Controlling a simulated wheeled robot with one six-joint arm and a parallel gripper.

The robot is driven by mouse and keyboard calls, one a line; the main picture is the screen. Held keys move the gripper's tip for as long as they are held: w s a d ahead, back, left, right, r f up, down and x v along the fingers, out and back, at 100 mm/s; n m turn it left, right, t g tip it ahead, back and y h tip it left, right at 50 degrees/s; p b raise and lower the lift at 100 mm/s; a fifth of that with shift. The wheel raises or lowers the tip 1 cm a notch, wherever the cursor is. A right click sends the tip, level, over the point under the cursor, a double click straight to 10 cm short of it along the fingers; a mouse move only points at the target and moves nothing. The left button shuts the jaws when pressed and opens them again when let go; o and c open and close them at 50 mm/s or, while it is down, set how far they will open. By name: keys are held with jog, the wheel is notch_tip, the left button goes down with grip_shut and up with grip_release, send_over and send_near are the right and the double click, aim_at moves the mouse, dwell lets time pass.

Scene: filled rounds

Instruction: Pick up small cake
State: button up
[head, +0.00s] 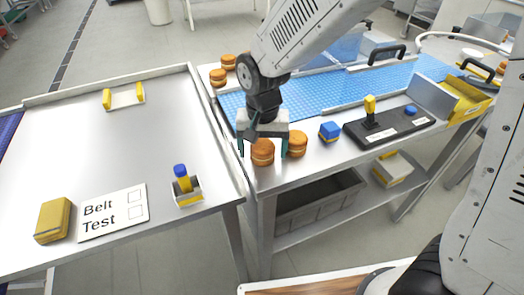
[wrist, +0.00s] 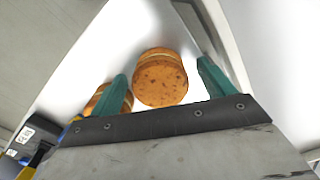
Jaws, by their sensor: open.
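A small round orange-brown cake (head: 262,153) with a pale filling layer stands on the metal table near its front left corner. My gripper (head: 265,150) is open above and around it, with a green finger to either side. In the wrist view, this cake (wrist: 160,82) lies between the two fingers, with a gap on both sides. A second, similar cake (head: 297,144) stands just to the right; in the wrist view it (wrist: 97,98) is partly hidden behind the left finger. More such cakes (head: 217,77) stand at the far left end of this table.
A blue block (head: 330,131) and a black control box (head: 388,126) with a yellow lever stand to the right. The blue belt (head: 320,91) runs behind. The left table (head: 130,140) holds a sign (head: 113,212), a yellow sponge-like block (head: 53,220) and a small holder (head: 187,193).

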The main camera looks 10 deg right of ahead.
jog(key=c, duration=0.8)
jog(key=shift+o, duration=0.2)
jog(key=shift+r, duration=0.1)
